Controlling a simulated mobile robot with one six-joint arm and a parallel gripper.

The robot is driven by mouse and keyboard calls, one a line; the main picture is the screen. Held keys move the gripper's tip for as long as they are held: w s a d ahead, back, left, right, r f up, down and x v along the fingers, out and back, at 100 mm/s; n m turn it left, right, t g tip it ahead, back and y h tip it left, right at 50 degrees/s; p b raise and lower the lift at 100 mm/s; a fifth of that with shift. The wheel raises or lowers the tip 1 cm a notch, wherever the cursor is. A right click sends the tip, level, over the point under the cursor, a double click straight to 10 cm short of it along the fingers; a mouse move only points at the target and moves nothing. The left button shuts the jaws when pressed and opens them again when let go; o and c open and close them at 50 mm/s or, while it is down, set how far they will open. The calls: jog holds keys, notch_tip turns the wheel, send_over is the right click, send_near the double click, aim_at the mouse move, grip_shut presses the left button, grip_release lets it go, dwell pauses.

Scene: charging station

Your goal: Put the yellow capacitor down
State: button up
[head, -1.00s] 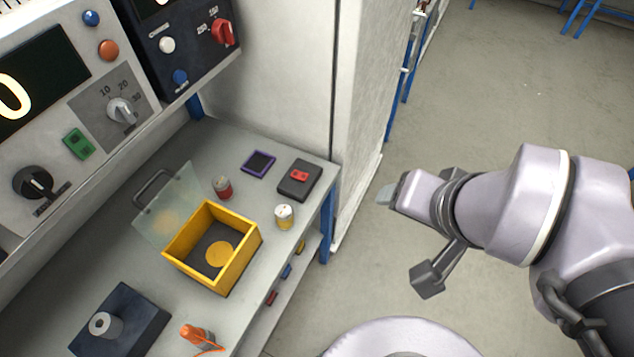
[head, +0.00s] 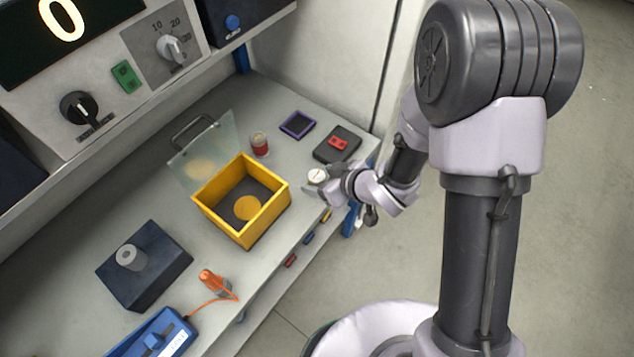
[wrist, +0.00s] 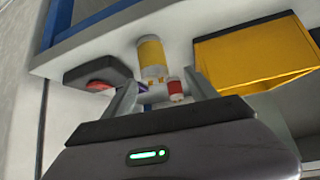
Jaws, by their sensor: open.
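The yellow capacitor (head: 317,175), pale-topped, stands at the bench's front edge, right of the yellow box, in the head view. In the wrist view the capacitor (wrist: 152,58) shows its yellow band and pale ends. My gripper (head: 325,187) is at the capacitor, its fingers partly hidden by my wrist. In the wrist view the gripper (wrist: 160,88) is open, with the capacitor in line with the gap between its fingers. I cannot tell whether the fingers touch it.
The open yellow box (head: 240,228) with a clear lid is left of the capacitor. A red capacitor (head: 260,144) stands behind the box. A dark block with a red top (head: 337,144) and a purple-framed tile (head: 297,125) lie at the right. An orange-wired part (head: 213,281) lies in front.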

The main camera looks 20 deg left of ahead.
aim_at(311, 176)
jog(key=x, duration=0.2)
jog(key=b+x, duration=0.1)
jog(key=x, duration=0.1)
jog(key=b+x, duration=0.1)
jog(key=x, duration=0.2)
jog(key=shift+w+d, duration=0.3)
jog(key=shift+w, duration=0.05)
jog(key=shift+c, duration=0.2)
grip_shut()
